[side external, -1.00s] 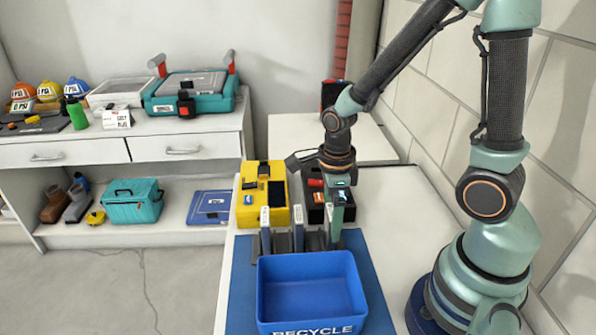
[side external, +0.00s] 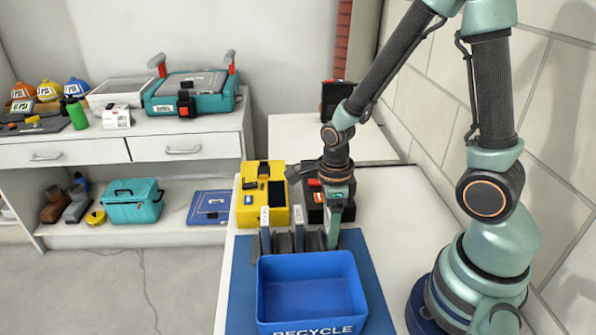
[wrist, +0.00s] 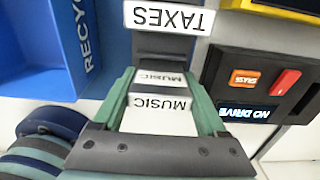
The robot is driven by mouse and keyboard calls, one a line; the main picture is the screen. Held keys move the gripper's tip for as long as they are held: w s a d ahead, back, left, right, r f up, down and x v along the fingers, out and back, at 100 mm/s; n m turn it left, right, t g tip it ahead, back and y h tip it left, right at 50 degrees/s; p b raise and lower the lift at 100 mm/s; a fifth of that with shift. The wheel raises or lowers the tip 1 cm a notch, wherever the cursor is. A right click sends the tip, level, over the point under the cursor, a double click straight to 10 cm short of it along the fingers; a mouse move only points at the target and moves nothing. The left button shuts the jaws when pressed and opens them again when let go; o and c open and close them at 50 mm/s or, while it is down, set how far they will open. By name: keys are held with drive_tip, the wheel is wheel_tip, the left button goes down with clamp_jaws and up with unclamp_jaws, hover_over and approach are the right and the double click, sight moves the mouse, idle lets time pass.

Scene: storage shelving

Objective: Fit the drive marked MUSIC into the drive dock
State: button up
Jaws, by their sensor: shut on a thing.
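In the side view my gripper (side external: 333,240) points down at the right end of the row of dark holders, largely hiding the drive. Whether the drive is still seated in its holder I cannot tell. The drive dock (wrist: 228,72) is black, with an orange label, a red switch and a display reading NO DRIVE. It also shows just behind my gripper in the side view (side external: 313,214).
The TAXES drive (wrist: 168,18) stands beside the held drive. Another drive (side external: 266,238) stands at the row's left end. A blue RECYCLE bin (side external: 310,262) is close in front. A yellow case (side external: 247,217) is left of the dock. The white table is clear on the right.

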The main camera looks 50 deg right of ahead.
drive_tip(key=shift+r, duration=0.15)
wheel_tip(320, 180, up, 19)
drive_tip(key=w+d+r+n, duration=0.3)
drive_tip(key=w+d+n, duration=0.4)
drive_tip(key=w+n, duration=0.15)
drive_tip(key=w+d+f+n, duration=0.2)
drive_tip(key=w+d+n, duration=0.5)
drive_tip(key=d+n, duration=0.35)
drive_tip(key=shift+m, duration=0.5)
drive_tip(key=f, duration=1.9)
drive_tip(key=shift+s+d, duration=0.1)
drive_tip(key=shift+d, duration=0.15)
drive_tip(key=shift+f, duration=0.2)
drive_tip(key=o, duration=1.5)
